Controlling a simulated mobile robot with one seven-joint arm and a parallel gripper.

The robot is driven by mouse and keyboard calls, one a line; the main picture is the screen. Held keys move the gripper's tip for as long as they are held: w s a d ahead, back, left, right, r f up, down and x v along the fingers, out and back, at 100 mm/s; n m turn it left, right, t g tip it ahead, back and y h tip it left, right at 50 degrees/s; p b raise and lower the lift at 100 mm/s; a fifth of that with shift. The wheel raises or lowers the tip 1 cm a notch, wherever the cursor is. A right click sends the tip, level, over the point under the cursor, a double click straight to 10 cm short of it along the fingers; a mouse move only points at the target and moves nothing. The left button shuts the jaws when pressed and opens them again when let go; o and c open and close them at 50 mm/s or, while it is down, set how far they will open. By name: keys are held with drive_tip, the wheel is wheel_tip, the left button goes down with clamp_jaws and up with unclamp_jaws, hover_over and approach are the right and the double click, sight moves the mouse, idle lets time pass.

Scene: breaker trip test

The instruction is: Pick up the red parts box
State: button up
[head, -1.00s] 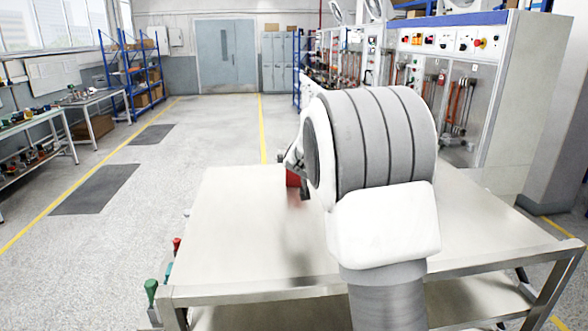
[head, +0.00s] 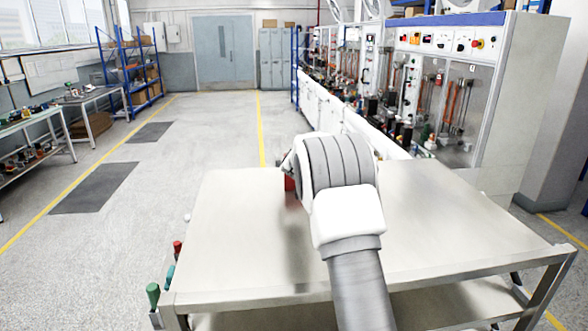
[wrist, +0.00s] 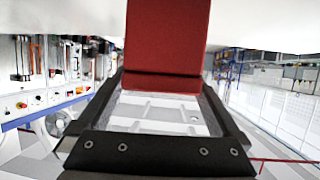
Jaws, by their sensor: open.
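The red parts box (head: 290,184) stands on the metal table, mostly hidden behind my arm in the head view. In the wrist view, which looks upside down, the red parts box (wrist: 167,40) fills the top middle. My gripper (wrist: 163,88) is open, with a dark finger on each side of the picture's middle and the box lined up in the gap. I cannot tell how far the box reaches between the fingers, and no grip on it shows. In the head view my wrist hides most of the gripper.
The pale metal table (head: 235,235) is otherwise bare on top. Green and red-handled tools (head: 153,293) hang at its left front edge. Electrical test benches (head: 445,95) line the right side. The floor to the left is open, with dark mats (head: 95,188).

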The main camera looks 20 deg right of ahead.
drive_tip(key=shift+x, duration=1.1)
drive_tip(key=shift+r, duration=0.15)
drive_tip(key=c, duration=1.5)
drive_tip(key=shift+r, duration=0.15)
